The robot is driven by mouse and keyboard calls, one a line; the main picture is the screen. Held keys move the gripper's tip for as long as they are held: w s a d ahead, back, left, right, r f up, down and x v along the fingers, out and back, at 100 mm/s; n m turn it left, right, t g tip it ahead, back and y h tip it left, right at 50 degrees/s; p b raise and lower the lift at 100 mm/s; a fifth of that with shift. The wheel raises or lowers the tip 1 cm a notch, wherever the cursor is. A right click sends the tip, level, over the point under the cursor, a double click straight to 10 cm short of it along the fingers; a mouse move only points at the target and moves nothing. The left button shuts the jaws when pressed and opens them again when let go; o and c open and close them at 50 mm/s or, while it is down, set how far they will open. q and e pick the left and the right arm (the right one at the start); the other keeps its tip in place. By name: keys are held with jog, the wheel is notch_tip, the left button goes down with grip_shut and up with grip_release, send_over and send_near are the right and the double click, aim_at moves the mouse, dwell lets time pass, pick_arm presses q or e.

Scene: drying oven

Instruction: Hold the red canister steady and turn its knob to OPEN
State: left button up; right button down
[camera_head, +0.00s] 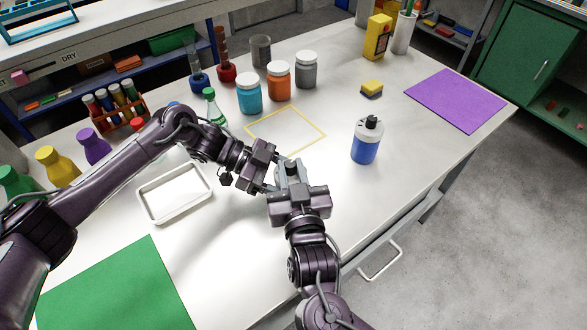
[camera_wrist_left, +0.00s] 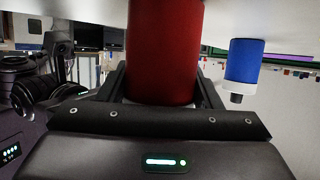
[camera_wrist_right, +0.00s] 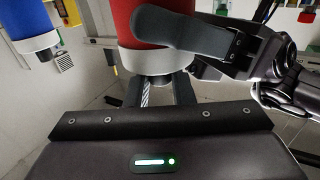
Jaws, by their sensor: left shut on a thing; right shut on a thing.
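The red canister (camera_wrist_left: 165,50) fills the middle of the left wrist view, between the fingers of my left gripper (camera_head: 270,186), which is shut on its body. In the right wrist view the canister's red body (camera_wrist_right: 123,25) shows behind a dark left-gripper finger, with a pale collar. At the collar's end my right gripper (camera_head: 291,172) is shut on the knob (camera_wrist_right: 148,92), which is mostly hidden between the fingers. In the head view the grippers meet above the table and hide the canister. The knob's marking cannot be read.
A blue canister (camera_head: 365,148) stands to the right. A yellow square outline (camera_head: 314,143) lies behind the grippers, a white tray (camera_head: 146,205) to the left. Jars (camera_head: 249,98) and a green bottle (camera_head: 214,112) stand behind. A purple mat (camera_head: 457,98) lies at the right.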

pick_arm(q)
jog(key=shift+s, duration=0.1)
pick_arm(e)
jog(key=shift+a+m+h, duration=0.15)
jog(key=shift+m+h, duration=1.05)
jog(key=shift+h, duration=0.7)
jog(key=c, duration=1.2)
grip_release()
jog(key=shift+c, duration=0.2)
